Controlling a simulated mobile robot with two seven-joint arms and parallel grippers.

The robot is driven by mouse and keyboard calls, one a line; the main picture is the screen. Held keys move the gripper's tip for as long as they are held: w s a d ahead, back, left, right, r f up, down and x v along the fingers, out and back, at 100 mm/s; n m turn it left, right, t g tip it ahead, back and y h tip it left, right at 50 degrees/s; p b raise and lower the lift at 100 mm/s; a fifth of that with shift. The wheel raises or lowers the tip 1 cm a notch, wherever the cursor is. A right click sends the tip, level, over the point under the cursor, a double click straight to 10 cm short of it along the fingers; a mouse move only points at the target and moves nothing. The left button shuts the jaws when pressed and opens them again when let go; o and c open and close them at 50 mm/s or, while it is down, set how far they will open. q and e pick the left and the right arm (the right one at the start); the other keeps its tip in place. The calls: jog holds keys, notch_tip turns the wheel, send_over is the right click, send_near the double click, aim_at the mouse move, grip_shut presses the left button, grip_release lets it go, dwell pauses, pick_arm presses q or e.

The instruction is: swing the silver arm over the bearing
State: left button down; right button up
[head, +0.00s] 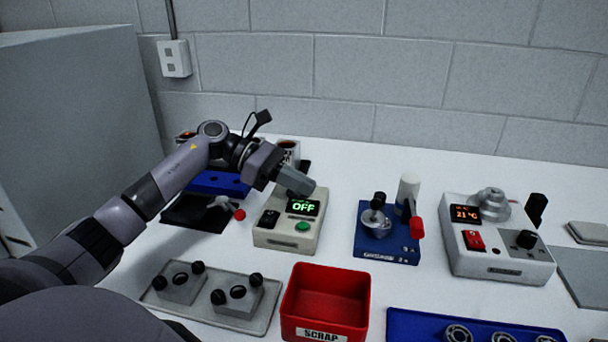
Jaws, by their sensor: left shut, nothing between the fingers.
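My left gripper (296,181) is shut and empty, just above the back of a beige box (289,233) with a green OFF display. On the blue grease stand (386,246) is a silver cup-like part (376,224) with a black knob, beside a white cylinder (408,189) and a red handle. A small silver lever (222,202) with a red ball shows at the left, partly behind my left arm. I cannot tell which silver part is the arm. Several bearings (458,334) lie in the blue tray (420,318) at the bottom right. My right gripper is not in view.
A heater box (498,262) reading 21 °C stands at the right with a stepped silver piece (491,203) on top. The red scrap bin (325,301) and a grey tray (262,321) with two knobbed blocks are in front. White table shows between them.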

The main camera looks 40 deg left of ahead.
pick_arm(q)
jog(key=p, duration=0.1)
send_near(371, 207)
jog(key=f, duration=0.1)
jog(key=w+f, duration=0.1)
jog(key=f, duration=0.1)
jog(key=shift+w+d, duration=0.15)
jog(key=shift+d, duration=0.25)
jog(key=d, duration=0.1)
jog(key=w+d+p, duration=0.2)
jog(key=d, duration=0.1)
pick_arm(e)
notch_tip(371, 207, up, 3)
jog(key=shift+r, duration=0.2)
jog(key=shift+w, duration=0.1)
